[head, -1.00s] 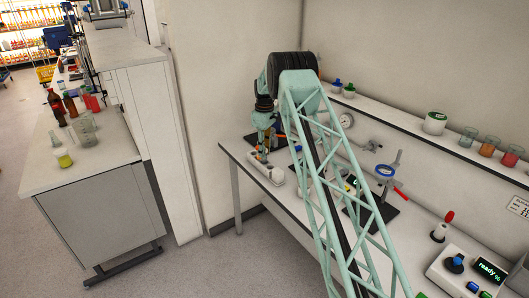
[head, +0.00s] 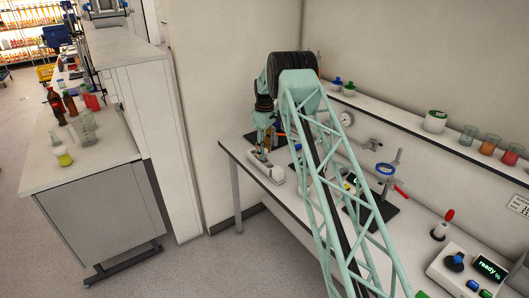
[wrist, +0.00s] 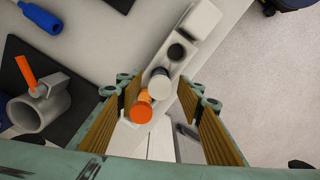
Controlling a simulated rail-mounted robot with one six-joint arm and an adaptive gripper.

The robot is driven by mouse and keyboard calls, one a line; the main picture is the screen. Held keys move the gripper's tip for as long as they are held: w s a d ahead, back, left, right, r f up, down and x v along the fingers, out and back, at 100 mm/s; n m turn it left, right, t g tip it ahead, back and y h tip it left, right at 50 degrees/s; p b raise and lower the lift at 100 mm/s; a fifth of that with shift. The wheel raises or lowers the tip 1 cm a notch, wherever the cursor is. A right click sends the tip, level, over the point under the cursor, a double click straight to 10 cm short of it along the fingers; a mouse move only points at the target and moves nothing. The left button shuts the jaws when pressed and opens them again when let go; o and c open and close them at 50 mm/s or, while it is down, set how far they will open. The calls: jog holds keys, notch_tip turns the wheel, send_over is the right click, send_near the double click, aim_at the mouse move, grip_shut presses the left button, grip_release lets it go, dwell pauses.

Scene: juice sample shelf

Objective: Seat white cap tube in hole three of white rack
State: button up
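The white rack (wrist: 187,37) lies diagonally below my gripper in the wrist view; in the head view it sits at the left end of the bench (head: 277,176). A white-capped tube (wrist: 160,84) stands upright in the rack. An orange-capped tube (wrist: 141,110) stands beside it, nearer the gripper's base. An empty dark hole (wrist: 177,52) shows on the far side of the white cap. My gripper (wrist: 160,117) is open, its ribbed fingers wide apart on both sides of the rack and touching neither cap. The tube bodies are mostly hidden.
In the wrist view, a grey cylinder with an orange handle (wrist: 40,112) stands on a dark plate at left, near a blue-handled tool (wrist: 40,17). The bench edge and floor lie to the right. A stand with a blue ring (head: 386,169) is farther along the bench.

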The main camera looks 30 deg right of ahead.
jog(key=shift+r, duration=0.2)
notch_tip(320, 180, up, 12)
jog(key=shift+f, duration=0.15)
dwell(0.7)
dwell(0.3)
